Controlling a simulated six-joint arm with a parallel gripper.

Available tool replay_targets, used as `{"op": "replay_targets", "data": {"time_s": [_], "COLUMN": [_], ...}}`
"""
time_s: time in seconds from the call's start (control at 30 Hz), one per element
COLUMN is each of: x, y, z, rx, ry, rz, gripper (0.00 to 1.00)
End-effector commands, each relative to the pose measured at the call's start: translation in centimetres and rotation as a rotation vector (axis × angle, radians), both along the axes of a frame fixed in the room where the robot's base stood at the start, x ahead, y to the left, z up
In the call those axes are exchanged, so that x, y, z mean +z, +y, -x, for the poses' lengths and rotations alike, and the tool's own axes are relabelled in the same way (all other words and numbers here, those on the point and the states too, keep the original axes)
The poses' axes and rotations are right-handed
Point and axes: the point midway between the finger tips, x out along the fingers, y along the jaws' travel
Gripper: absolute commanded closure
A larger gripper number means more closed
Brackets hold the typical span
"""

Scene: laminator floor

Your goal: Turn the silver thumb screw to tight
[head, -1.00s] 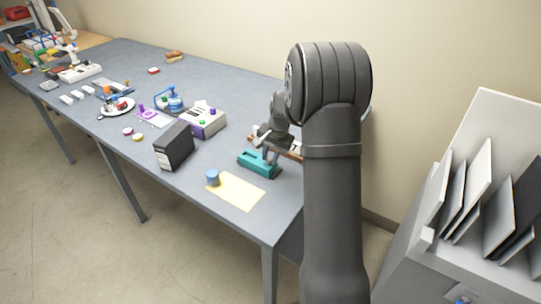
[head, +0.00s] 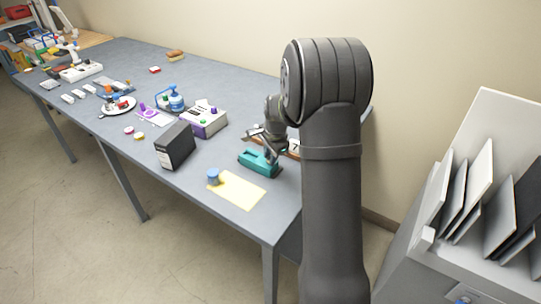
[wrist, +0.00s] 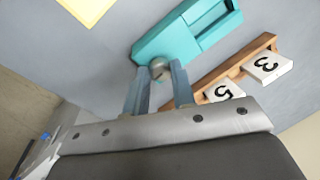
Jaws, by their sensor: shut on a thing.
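The silver thumb screw (wrist: 158,69) shows in the wrist view as a small round metal head at the end of a teal block (wrist: 160,40). My gripper (wrist: 157,82) has its two fingertips on either side of the screw head and is shut on it. In the head view the teal block (head: 252,161) lies on the table near its right end, and my gripper (head: 272,150) comes down over it. The screw is hidden there by my gripper. No tightness marking can be made out.
A wooden rack (wrist: 265,44) with white number tiles (wrist: 268,66) lies close beside the block. A yellow sheet (head: 238,190) and a blue cylinder (head: 213,177) are nearby. A dark box (head: 174,146) stands to the left. The grey table has bare patches between them.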

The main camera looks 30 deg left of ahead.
Motion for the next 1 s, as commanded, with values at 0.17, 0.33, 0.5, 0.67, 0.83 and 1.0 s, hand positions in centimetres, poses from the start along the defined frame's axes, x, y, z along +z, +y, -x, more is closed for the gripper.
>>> {"op": "replay_targets", "data": {"time_s": [0.17, 0.33, 0.5, 0.67, 0.83, 1.0], "x": [0.0, 0.0, 0.0, 0.0, 0.4, 2.8], "y": [0.0, 0.0, 0.0, 0.0, 0.0, -0.5], "z": [0.0, 0.0, 0.0, 0.0, 0.0, 0.1], "rx": [-0.003, -0.003, -0.002, -0.002, -0.002, -0.004], "ry": [-0.001, -0.001, -0.001, -0.001, -0.001, -0.004], "rz": [-0.001, -0.001, -0.001, 0.000, -0.002, -0.004], "gripper": [1.00, 1.00, 0.55, 0.55, 0.55, 0.55]}}
